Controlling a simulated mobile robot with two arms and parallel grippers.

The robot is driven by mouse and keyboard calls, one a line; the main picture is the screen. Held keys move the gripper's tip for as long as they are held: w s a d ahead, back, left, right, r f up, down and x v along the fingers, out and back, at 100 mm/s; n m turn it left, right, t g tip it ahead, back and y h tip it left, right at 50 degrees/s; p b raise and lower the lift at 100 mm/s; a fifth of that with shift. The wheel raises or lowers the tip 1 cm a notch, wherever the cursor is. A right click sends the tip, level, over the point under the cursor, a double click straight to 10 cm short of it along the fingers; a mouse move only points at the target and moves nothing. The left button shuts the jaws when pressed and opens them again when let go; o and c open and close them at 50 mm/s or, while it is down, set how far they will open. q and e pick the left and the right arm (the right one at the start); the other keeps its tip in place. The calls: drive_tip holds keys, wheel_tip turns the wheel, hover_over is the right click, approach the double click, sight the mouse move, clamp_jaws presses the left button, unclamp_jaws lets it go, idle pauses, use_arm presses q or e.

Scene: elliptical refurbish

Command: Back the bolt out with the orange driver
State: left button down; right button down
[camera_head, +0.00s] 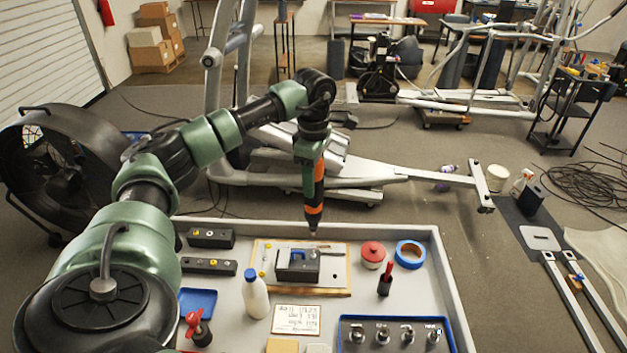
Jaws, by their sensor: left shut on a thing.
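My left gripper (312,150) points down and is shut on the orange driver (314,196). The driver has orange and dark bands and hangs upright, tip down at about the back edge of the tray. Its tip looks close to the far right side of the wooden board (335,283); I cannot tell the height of the gap. A dark block (297,265) with a blue part on top sits on the board. The bolt is too small to pick out with certainty. My right gripper is not in view.
The grey tray (437,270) also holds a red-lidded pot (372,254), blue tape (410,254), a red-topped dark bottle (385,280), a white bottle (255,294) and a blue-rimmed tray of metal parts (345,338). Two dark blocks (210,238) (208,266) lie left. Exercise-machine frames stand behind.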

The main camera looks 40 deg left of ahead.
sight(314, 202)
use_arm(q)
drive_tip(key=m, duration=0.1)
drive_tip(key=r+m+p, duration=0.1)
drive_tip(key=m, duration=0.3)
drive_tip(key=shift+m+p, duration=0.4)
drive_tip(key=shift+f+b, duration=2.9)
drive_tip(key=shift+f, duration=1.4)
drive_tip(key=shift+r, duration=0.15)
drive_tip(key=shift+r+p, duration=2.2)
drive_tip(key=shift+r, duration=0.7)
drive_tip(key=shift+r+p, duration=0.9)
drive_tip(key=shift+r, duration=0.65)
